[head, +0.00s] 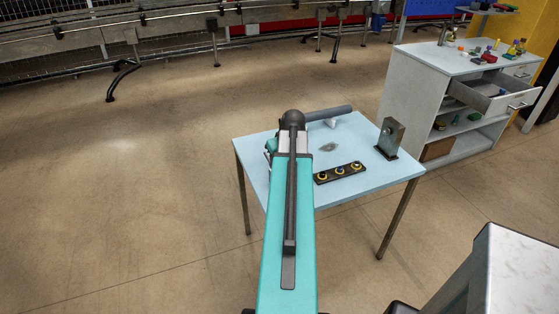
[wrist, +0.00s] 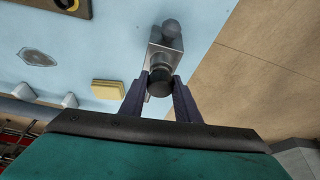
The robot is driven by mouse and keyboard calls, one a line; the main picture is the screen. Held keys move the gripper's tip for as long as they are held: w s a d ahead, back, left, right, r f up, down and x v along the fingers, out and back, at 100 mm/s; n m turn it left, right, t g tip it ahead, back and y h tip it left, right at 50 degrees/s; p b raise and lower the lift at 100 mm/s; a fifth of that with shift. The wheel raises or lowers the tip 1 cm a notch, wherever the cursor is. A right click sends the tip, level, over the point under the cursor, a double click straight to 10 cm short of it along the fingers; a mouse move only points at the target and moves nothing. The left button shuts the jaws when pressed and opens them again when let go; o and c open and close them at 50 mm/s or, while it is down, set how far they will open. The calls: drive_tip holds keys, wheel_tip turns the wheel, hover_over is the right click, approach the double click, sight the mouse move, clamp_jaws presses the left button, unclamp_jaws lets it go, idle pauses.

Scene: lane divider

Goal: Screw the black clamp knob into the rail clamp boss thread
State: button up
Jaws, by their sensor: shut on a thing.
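In the wrist view my gripper (wrist: 160,79) is shut on the black clamp knob (wrist: 159,87), one dark finger on each side of it. Right beyond the knob is a ridged silver boss (wrist: 159,64) on a grey metal rail clamp (wrist: 157,43), which has a dark rounded part at its far end. The knob is in line with the boss and looks close against it; I cannot tell whether the threads are engaged. In the head view my arm hides the gripper, the knob and the clamp.
A blue table (head: 350,190) carries a grey tube (head: 328,113), a black plate with yellow rings (head: 340,173) and an upright metal block with a hole (head: 389,139). A yellow pad (wrist: 108,90) lies left of the gripper. A cabinet with an open drawer (head: 493,95) stands behind right.

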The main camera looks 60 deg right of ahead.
drive_tip(key=shift+m, duration=0.5)
drive_tip(key=shift+m+g+h, duration=0.3)
drive_tip(key=shift+m+h, duration=0.1)
drive_tip(key=shift+m, duration=0.3)
drive_tip(key=shift+m, duration=0.8)
drive_tip(key=shift+h, duration=0.3)
drive_tip(key=shift+m+g, duration=0.3)
drive_tip(key=shift+d+m+p, duration=0.1)
drive_tip(key=shift+m+p, duration=0.2)
drive_tip(key=shift+m, duration=0.3)
drive_tip(key=shift+g, duration=0.3)
